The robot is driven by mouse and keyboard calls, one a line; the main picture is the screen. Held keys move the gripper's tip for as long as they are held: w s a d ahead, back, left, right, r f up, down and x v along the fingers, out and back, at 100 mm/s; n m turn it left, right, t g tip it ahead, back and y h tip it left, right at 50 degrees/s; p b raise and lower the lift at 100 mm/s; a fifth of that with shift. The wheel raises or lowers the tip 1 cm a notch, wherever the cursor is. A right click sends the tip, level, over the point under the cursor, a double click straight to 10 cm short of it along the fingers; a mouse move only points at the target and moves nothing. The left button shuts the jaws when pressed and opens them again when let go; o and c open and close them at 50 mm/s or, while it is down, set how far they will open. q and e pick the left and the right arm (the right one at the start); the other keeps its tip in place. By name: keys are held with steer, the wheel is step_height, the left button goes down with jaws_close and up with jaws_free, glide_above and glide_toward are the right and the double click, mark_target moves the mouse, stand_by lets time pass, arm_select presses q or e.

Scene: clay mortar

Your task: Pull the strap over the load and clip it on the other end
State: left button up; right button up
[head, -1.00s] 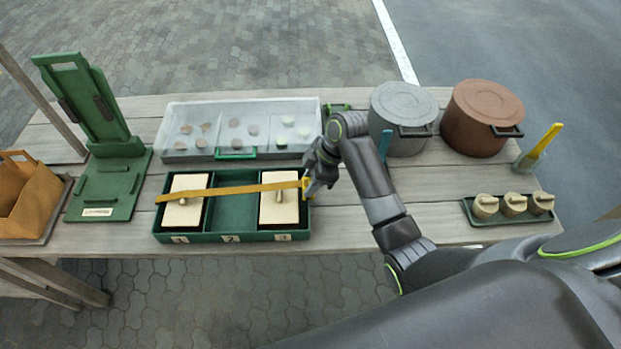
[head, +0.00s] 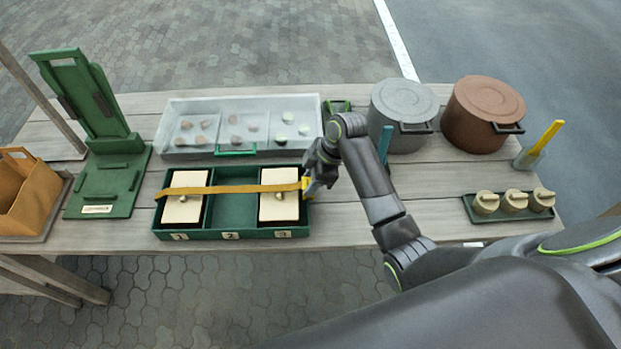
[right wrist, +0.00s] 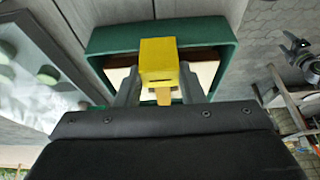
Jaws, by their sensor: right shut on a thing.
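An orange-yellow strap (head: 232,189) runs across the green box (head: 232,234) from its left side to its right end. It passes over two cream blocks with small knobs, the left block (head: 184,208) in the section marked 1 and the right block (head: 278,208) in section 3. Section 2 between them is empty. My right gripper (head: 314,182) is shut on the strap's yellow end clip (right wrist: 158,62) at the box's right end. The strap hangs from the clip in the right wrist view. Whether the clip is fastened to the box cannot be told. My left gripper is not in view.
Behind the box lies a clear-lidded tray (head: 240,110) holding small pieces. A grey pot (head: 403,110) and a brown pot (head: 480,112) stand at the back right. A green stand (head: 105,170) is at left, and a small tray of jars (head: 510,213) at right.

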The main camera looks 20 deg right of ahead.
steer(key=shift+f, duration=0.2)
steer(key=shift+f, duration=0.35)
stand_by(0.4)
steer(key=o, duration=1.4)
steer(key=shift+r+p, duration=3)
steer(key=shift+p, duration=0.45)
